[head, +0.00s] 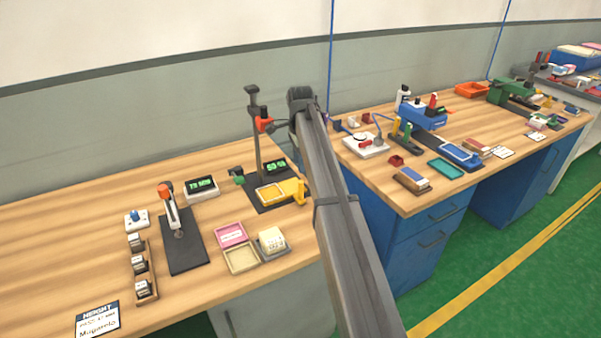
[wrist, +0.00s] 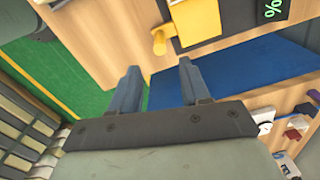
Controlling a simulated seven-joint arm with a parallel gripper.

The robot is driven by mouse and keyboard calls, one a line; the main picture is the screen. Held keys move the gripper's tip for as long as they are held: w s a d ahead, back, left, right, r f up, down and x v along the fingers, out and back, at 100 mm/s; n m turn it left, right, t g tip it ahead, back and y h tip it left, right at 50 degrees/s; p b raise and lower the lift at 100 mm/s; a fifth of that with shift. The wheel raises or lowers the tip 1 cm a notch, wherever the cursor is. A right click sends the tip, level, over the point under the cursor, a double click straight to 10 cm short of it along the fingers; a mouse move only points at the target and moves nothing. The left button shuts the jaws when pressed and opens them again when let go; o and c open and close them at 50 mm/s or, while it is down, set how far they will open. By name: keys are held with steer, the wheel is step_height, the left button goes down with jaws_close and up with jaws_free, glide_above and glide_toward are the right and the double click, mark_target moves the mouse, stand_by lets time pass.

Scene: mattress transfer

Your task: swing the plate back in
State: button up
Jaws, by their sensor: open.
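The yellow plate (head: 286,188) is at the dark stand on the near bench, low over its dark base. It has a frame-like part at the left and an upright yellow handle (head: 300,192) at its right end, close to my arm. In the wrist view the plate (wrist: 197,22) is at the top, with its rounded handle (wrist: 158,42) at the lower left. My gripper (wrist: 159,70) is open and empty, its fingers pointing towards the handle. The handle shows just beyond the fingertips, apart from them. My arm hides the gripper in the head view.
The stand's dark column (head: 255,130) rises behind the plate, with a green-lit display (head: 276,167) beside it. Pink (head: 231,235) and cream (head: 241,259) trays lie in front. A blue cabinet (head: 400,235) stands across a gap.

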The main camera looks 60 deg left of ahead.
steer(key=shift+r, duration=0.9)
